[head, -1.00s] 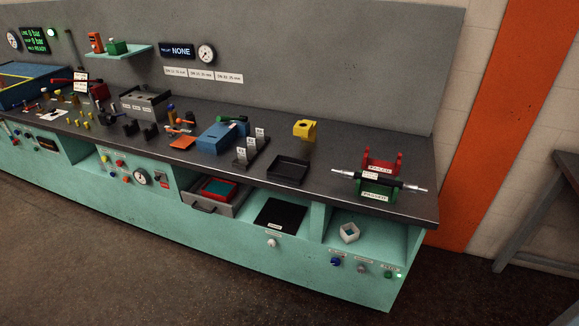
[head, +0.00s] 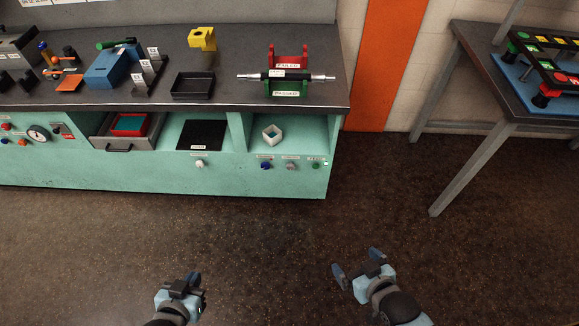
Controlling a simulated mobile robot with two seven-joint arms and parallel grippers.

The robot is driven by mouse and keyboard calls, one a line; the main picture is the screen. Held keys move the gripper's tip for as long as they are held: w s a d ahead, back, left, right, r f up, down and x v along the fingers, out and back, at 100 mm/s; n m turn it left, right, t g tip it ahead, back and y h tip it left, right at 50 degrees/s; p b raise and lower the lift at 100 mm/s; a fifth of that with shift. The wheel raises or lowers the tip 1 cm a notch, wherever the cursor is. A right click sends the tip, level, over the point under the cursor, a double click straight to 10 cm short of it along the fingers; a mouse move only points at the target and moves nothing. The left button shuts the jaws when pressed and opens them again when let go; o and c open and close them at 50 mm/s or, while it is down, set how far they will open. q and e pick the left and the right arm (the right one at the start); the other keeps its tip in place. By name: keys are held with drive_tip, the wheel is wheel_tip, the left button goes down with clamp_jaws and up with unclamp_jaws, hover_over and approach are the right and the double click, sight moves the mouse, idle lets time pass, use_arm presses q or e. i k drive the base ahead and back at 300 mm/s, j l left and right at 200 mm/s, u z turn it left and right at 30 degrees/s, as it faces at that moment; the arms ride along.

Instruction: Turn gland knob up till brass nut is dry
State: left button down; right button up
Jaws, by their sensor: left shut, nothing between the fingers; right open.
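I cannot pick out a brass nut in the head view. Several knobs sit on the teal front of the bench: a white knob (head: 200,164), a blue knob (head: 265,165), a grey knob (head: 291,166) and a green one (head: 316,166). Their labels are too small to read, so I cannot tell which, if any, is the gland knob. My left gripper (head: 193,278) is shut and empty, low in the picture over the floor. My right gripper (head: 357,263) is open and empty, further right, also over the floor. Both are well apart from the bench.
A second table (head: 482,74) stands at right. The floor between grippers and bench is clear.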

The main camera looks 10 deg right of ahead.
sight(265, 165)
drive_tip(key=u, duration=1.4)
drive_tip(key=z, duration=1.4)
drive_tip(key=i, duration=0.25)
drive_tip(key=i+j+z, duration=0.65)
drive_tip(key=j, duration=0.2)
drive_tip(key=k+j+z, duration=0.1)
drive_tip(key=j+z, duration=0.4)
drive_tip(key=j, duration=0.55)
